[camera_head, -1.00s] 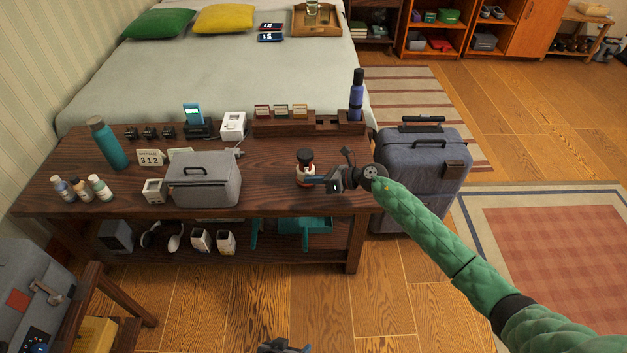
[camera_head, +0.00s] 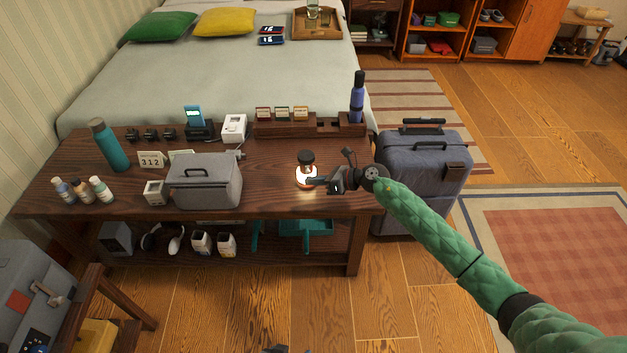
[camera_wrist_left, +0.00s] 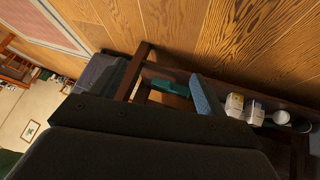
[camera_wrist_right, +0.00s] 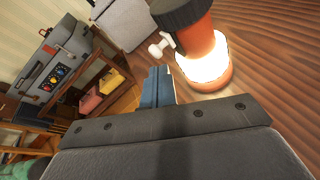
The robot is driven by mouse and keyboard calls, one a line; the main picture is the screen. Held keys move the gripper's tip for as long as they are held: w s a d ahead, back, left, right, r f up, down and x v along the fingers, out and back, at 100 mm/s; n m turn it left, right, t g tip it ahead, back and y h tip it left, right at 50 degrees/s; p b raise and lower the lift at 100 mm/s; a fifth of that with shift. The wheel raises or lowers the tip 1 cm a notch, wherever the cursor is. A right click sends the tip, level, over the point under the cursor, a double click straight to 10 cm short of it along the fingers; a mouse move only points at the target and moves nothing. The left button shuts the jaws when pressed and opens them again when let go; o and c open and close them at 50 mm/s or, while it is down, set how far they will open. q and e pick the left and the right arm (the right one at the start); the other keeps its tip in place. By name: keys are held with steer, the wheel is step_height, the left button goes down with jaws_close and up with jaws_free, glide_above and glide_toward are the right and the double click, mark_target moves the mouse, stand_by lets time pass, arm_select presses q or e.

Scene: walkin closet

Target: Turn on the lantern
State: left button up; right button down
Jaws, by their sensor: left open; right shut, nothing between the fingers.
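The lantern (camera_head: 306,174) stands upright near the right end of the dark wooden table (camera_head: 270,185). It has a dark cap, an orange body and a brightly glowing middle, so it is lit. In the right wrist view the lantern (camera_wrist_right: 207,65) is close up, with a small white knob on its side. My right gripper (camera_head: 319,181) is shut and empty, its fingertips close beside the lantern's lower right side; I cannot tell whether they touch it. My left gripper (camera_head: 276,349) barely shows at the bottom edge, open and away from the table.
A grey case (camera_head: 205,185) stands left of the lantern. A wooden rack (camera_head: 285,124) with small boxes and a blue bottle (camera_head: 357,98) are behind it. A grey suitcase (camera_head: 425,170) stands against the table's right end. The tabletop between case and lantern is clear.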

steer(key=f+b, duration=0.2)
steer(key=shift+s+a+f, duration=0.15)
steer(key=shift+s+f, duration=0.2)
steer(key=shift+f, duration=0.05)
arm_select(q)
step_height(320, 180, down, 8)
steer(key=s, duration=0.2)
steer(key=shift+a+t+b, duration=0.3)
steer(key=shift+a+t, duration=0.1)
steer(key=shift+a, duration=0.05)
arm_select(e)
steer(key=v, duration=1)
steer(key=shift+r, duration=0.2)
arm_select(q)
steer(key=shift+r, duration=0.1)
